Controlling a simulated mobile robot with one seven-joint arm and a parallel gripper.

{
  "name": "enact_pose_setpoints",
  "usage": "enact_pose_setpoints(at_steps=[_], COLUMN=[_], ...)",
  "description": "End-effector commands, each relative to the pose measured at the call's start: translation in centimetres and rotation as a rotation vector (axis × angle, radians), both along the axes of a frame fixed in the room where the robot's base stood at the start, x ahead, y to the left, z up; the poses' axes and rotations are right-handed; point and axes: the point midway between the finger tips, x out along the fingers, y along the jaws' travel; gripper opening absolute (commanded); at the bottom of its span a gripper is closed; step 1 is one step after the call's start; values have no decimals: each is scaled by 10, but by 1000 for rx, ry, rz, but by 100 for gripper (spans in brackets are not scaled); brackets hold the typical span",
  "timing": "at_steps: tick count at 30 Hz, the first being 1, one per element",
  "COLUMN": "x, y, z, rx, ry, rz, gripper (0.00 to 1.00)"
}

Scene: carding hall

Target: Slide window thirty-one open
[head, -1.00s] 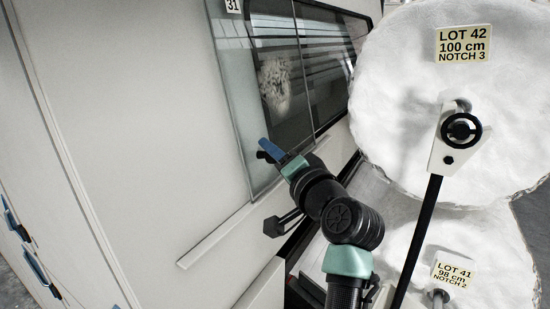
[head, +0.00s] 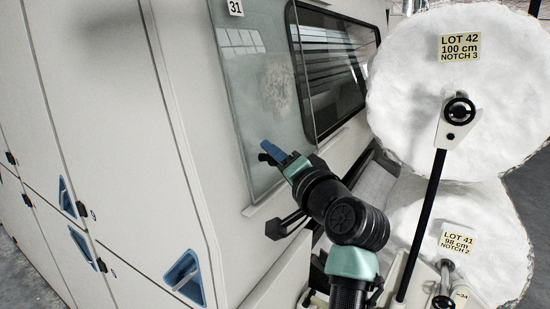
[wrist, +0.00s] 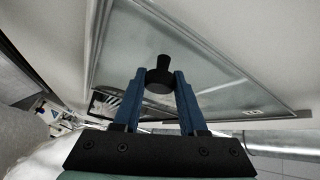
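Window thirty-one is a clear glass pane (head: 245,90) with a "31" label (head: 236,7) at its top left corner. It lies mostly over the pale machine wall, left of a dark window opening (head: 340,75) that is largely uncovered. In the wrist view, the pane (wrist: 190,65) carries a black knob (wrist: 159,78). In the head view, my gripper (head: 270,152) is at the pane's lower part and mostly hides the knob.
Large white fibre rolls, LOT 42 (head: 410,100) and LOT 41 (head: 490,215), stand close on the right of my arm. A black lever (head: 420,225) rises in front of them. Cabinet doors with blue recessed handles (head: 185,275) are at left.

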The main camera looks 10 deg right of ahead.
Motion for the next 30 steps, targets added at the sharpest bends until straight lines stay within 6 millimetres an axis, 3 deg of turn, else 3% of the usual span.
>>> enact_pose_setpoints(at_steps=[1, 6, 19, 23, 30], x=[0, 0, -9, -27, -76], y=[-2, -2, -3, -6, -16], z=[-4, -3, -2, -4, -5], rx=[0, 1, 1, 0, -1], ry=[7, 4, 0, -1, -1], rz=[-4, -3, -2, -4, -5], gripper=[43, 70, 70, 70, 70])
